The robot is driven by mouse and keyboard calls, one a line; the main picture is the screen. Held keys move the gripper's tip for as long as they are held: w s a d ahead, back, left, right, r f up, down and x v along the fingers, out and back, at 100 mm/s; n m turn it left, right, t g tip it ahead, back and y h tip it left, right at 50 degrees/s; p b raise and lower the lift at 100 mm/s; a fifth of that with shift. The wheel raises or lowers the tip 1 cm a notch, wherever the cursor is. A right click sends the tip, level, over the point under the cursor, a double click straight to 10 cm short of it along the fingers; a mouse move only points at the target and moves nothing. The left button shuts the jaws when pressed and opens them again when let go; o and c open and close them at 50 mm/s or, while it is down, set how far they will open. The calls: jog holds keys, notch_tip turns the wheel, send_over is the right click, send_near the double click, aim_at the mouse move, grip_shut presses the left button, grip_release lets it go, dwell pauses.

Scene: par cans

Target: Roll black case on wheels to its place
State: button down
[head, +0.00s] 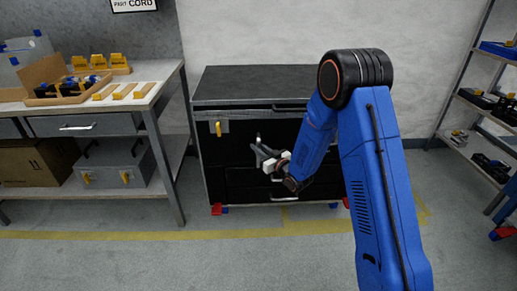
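The black case on wheels (225,150) stands upright against the back wall in the head view, between the workbench and the right shelves. It has a dark flat top, pale metal edges, drawers or panels on its front, and red and blue parts at its base by the wheels. My blue arm reaches in front of it and covers its right part. My gripper (262,152) is in front of the case's front face. Its fingers appear spread apart with nothing between them. I cannot tell whether it touches the case.
A workbench (160,93) at left holds a wooden tray (60,100) and yellow items, with a grey case (115,165) and a cardboard box (35,162) below. Shelves (470,105) stand at right. Yellow tape (110,235) marks the grey floor. Floor right of the case is clear.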

jog(key=w+d, duration=0.1)
jog(key=d, duration=4.6)
jog(key=shift+w, duration=0.25)
jog(key=c, duration=1.9)
grip_release()
jog(key=v, duration=1.7)
jog(key=shift+s, duration=0.15)
jog(key=shift+d, duration=0.1)
